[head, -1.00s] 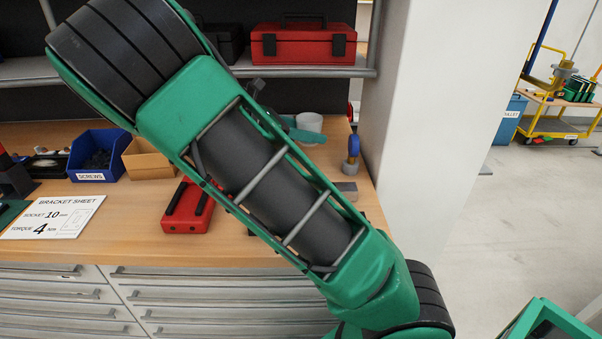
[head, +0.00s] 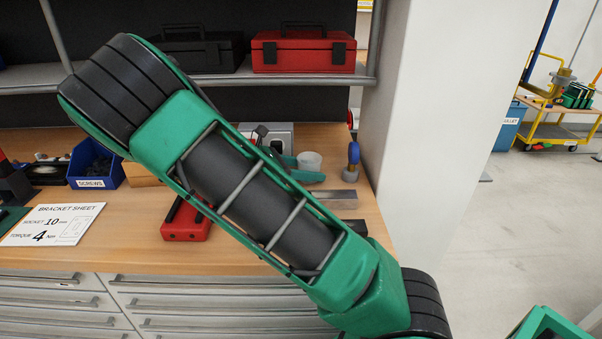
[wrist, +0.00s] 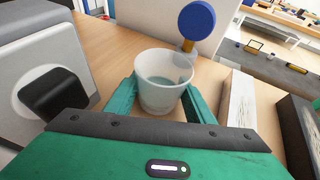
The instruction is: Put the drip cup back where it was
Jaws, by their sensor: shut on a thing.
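The drip cup (wrist: 163,88) is a small whitish, see-through cup. In the wrist view it is upright between the two green fingers of my gripper (wrist: 160,100), which is shut on it. A bluish-grey patch shows inside the cup. In the head view the cup (head: 309,161) is at the back right of the bench, beside my green gripper (head: 300,172), partly hidden by my arm. Whether the cup's base touches the bench cannot be told.
A grey machine with a black knob (wrist: 54,95) stands close left of the cup. A blue round-headed item (wrist: 197,20) stands just behind it. A metal block (wrist: 238,105) lies to the right. Red toolbox (head: 303,50) is on the shelf above.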

